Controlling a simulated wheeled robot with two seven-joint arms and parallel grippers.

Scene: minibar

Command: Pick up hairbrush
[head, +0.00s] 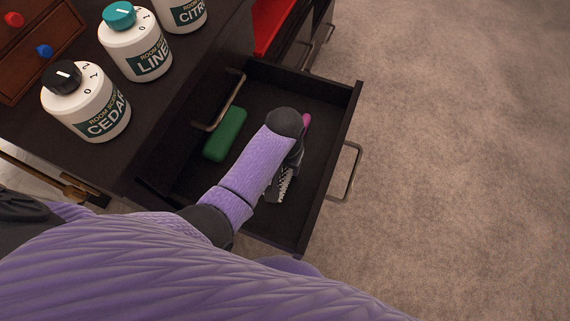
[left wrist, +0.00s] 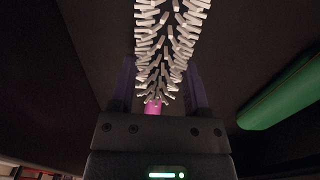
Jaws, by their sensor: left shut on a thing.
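The hairbrush lies in the open dark drawer, with its pink handle (head: 306,122) toward the back and its black-and-white bristle head (head: 285,185) toward the front. In the left wrist view its white bristles (left wrist: 168,35) point at the camera, and a bit of pink shows just above the gripper body. My left gripper (head: 292,163) reaches down into the drawer and is shut on the hairbrush, with one finger on each side of it. My forearm hides part of the brush and of the gripper. Whether the brush touches the drawer floor cannot be told. My right gripper is not in view.
A green rounded object (head: 225,134) lies in the drawer left of my arm, also in the left wrist view (left wrist: 285,92). The drawer's walls and front handle (head: 346,172) surround the brush. Several labelled bottles (head: 86,103) stand on the cabinet top. Carpet lies clear at right.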

